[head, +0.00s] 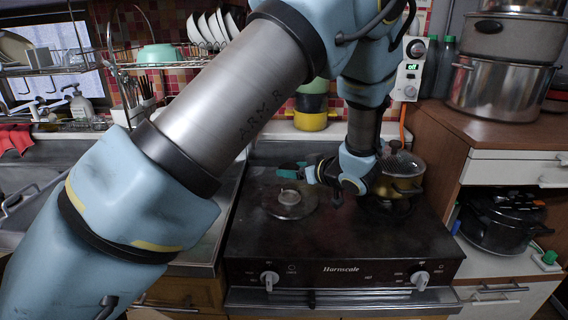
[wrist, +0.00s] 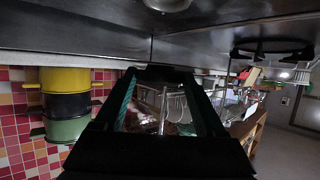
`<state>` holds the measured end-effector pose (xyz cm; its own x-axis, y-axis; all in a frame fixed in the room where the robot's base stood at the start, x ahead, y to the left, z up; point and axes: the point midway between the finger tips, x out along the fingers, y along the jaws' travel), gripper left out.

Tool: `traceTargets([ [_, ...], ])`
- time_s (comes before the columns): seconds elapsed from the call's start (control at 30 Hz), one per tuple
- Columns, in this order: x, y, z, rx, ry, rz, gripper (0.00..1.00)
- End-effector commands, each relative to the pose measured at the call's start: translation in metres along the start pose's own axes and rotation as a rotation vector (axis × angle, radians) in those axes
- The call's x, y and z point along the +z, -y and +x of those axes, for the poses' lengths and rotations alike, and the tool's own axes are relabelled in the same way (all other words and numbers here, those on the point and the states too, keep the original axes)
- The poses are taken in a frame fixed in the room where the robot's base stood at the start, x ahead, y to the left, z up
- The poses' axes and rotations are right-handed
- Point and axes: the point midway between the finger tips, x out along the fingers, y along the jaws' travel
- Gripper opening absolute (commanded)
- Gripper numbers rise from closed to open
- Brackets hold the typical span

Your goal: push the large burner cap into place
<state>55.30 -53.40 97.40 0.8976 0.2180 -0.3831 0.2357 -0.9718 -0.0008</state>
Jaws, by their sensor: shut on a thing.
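A round silver burner cap (head: 289,197) sits in the middle of the left burner on the black stove. I cannot tell whether it is seated flat. In the wrist view a pale round metal part (wrist: 167,4), likely this cap, is cut off by the top edge. My gripper (head: 290,170) reaches left over the stove, just behind and above the cap, apart from it. Its teal fingers (wrist: 160,78) are shut on a dark thing (wrist: 160,72) across their tips, which I cannot identify.
A yellow pot with a glass lid (head: 402,172) stands on the right burner, close to my wrist. Yellow and green stacked pots (head: 312,112) stand behind the stove. The sink lies left. A wooden counter with steel pots (head: 497,75) is at right. The stove's front is clear.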

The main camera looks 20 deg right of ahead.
Motion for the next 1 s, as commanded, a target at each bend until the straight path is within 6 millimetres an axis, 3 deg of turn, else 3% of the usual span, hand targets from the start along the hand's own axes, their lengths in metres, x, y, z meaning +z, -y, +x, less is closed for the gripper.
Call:
traceTargets([
  [0.5,0.0,0.0,-0.003,0.003,0.009,-0.005,0.11],
  [1.0,0.043,0.0,0.015,0.002,0.008,-0.004,0.11],
])
